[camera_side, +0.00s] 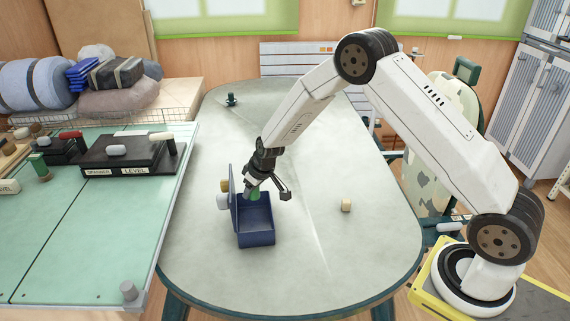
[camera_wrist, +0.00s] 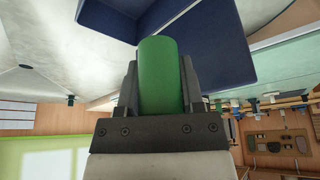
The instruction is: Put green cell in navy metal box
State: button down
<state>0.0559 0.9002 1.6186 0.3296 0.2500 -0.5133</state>
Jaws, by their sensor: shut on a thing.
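The green cell (camera_wrist: 160,75) is a green cylinder held between the two fingers of my gripper (camera_wrist: 160,85) in the wrist view. In the side view my gripper (camera_side: 262,188) is at the back part of the open navy metal box (camera_side: 257,239), and a bit of the green cell (camera_side: 255,193) shows below the fingers. The box stands on the grey table with its lid (camera_side: 233,205) raised on the left. The box also shows in the wrist view (camera_wrist: 215,45), beyond the cell. I cannot tell whether the cell's lower end is inside the box.
A tan block (camera_side: 346,205) lies on the table to the right of the box. Tan and pale round items (camera_side: 223,201) are by the lid's left side. A small dark green piece (camera_side: 231,99) stands at the back.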

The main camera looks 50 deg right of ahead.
aim_at(247, 230)
jog(key=shift+w+a+f, duration=0.55)
jog(key=shift+w+f, duration=0.25)
jog(key=shift+f, duration=0.1)
jog(key=shift+f, duration=0.2)
jog(key=shift+f, duration=6.05)
jog(key=shift+f, duration=0.55)
jog(key=shift+c, duration=0.7)
grip_release()
jog(key=shift+s+a+r, duration=0.1)
jog(key=shift+v, duration=1.15)
jog(key=shift+d+v, duration=0.2)
jog(key=shift+v, duration=2.5)
